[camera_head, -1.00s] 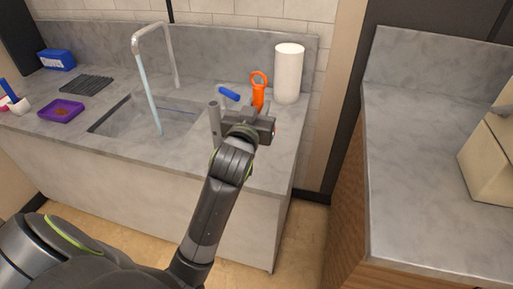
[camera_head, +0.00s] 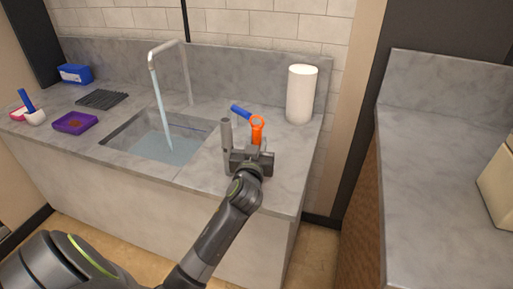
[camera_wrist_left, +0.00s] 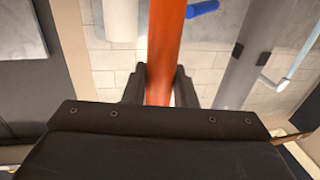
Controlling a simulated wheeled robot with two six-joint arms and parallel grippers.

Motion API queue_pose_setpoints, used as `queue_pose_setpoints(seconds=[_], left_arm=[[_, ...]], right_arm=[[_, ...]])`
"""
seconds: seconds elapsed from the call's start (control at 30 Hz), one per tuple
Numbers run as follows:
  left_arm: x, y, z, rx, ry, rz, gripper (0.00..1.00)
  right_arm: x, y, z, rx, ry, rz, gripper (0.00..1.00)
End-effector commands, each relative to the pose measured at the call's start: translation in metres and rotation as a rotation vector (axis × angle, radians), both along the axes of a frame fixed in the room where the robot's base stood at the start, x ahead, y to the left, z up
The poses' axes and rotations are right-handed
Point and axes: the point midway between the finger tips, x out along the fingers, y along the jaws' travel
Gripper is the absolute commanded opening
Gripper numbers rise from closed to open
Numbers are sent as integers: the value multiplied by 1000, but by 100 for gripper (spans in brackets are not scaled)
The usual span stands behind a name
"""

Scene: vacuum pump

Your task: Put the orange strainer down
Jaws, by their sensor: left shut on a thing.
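The orange strainer (camera_head: 257,129) shows its ring end above my left gripper (camera_head: 252,152) in the head view, over the counter right of the sink. My left gripper is shut on its orange handle, which also shows between the fingers in the left wrist view (camera_wrist_left: 164,55). The strainer's lower part is hidden by the gripper in the head view. Whether it touches the counter I cannot tell. My right gripper is not in view.
A grey upright cylinder (camera_head: 227,134) stands left of the gripper. A blue object (camera_head: 240,111) and a white paper roll (camera_head: 301,94) are behind it. The sink (camera_head: 168,143) holds water under a running tap (camera_head: 153,62). Clear counter lies to the right and front.

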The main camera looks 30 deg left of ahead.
Motion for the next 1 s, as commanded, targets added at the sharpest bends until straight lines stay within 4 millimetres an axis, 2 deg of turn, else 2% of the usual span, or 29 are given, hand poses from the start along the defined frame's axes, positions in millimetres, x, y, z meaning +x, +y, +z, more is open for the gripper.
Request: queue_pose_setpoints(seconds=[0.07,0.37,0.4,0.57,0.93,1.0], left_arm=[[0,0,-8,0,0,0,0],[0,0,-10,1,-2,-1,0],[0,0,-11,0,-1,-1,26],[0,0,-10,0,-1,-1,46],[0,0,-5,0,-1,-1,46],[-8,-4,-9,-3,0,-1,46]], right_arm=[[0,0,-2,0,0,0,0],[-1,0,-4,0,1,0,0],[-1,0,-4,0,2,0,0],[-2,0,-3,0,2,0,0],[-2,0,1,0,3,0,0],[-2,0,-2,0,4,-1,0]])
